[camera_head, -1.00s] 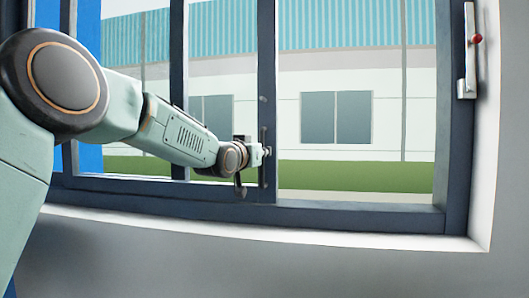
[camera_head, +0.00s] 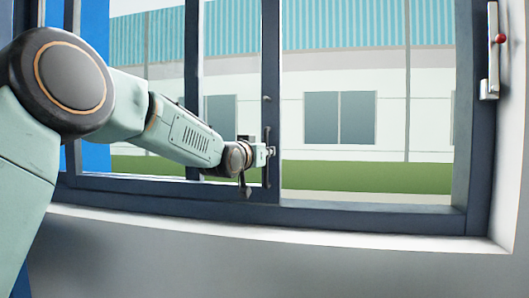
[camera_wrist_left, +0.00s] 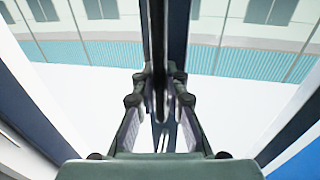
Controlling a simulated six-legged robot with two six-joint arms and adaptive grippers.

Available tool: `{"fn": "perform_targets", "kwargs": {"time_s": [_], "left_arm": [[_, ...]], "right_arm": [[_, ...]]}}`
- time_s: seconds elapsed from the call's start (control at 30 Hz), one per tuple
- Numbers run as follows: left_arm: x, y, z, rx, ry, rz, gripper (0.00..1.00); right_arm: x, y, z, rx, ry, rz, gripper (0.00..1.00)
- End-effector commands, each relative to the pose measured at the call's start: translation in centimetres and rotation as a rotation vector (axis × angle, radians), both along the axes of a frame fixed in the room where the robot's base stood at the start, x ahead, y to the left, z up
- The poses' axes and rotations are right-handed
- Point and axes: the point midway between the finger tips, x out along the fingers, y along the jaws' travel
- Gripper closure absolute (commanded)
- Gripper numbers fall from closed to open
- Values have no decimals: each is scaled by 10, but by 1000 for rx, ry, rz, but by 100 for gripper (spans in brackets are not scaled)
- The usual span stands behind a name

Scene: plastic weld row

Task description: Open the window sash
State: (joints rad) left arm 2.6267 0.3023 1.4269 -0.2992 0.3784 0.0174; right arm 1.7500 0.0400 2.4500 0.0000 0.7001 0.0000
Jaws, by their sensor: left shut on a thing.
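The window sash has a dark blue upright stile (camera_head: 271,90) near the middle of the head view. A dark vertical pull handle (camera_head: 267,170) stands on this stile. My left gripper (camera_head: 268,151) is shut on the handle, with the arm reaching in from the left. In the left wrist view the handle (camera_wrist_left: 157,40) runs as a dark bar between the two fingers of the gripper (camera_wrist_left: 159,110). The fingers hide part of the bar. My right gripper is not in view.
The dark outer window frame (camera_head: 472,130) borders the opening on the right. A pale fitting with a red knob (camera_head: 500,38) is on the right wall. A white sill (camera_head: 300,236) runs below, above a grey wall (camera_head: 330,275). Another dark upright (camera_head: 192,60) stands left of the stile.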

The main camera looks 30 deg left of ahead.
Motion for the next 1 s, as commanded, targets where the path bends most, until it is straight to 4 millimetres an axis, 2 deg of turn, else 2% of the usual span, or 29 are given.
{"fn": "perform_targets", "kwargs": {"time_s": [0.03,0.13,0.17,0.4,0.77,1.0], "left_arm": [[0,0,-5,-2,11,0,100],[0,1,-6,-2,12,0,100],[0,1,-6,-2,12,0,87],[0,2,-3,-1,6,0,67],[-3,3,-1,-1,3,0,66],[-27,2,-1,-4,3,-1,66]], "right_arm": [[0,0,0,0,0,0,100],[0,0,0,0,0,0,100],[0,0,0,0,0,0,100],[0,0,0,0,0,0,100],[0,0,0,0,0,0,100],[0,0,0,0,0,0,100]]}}
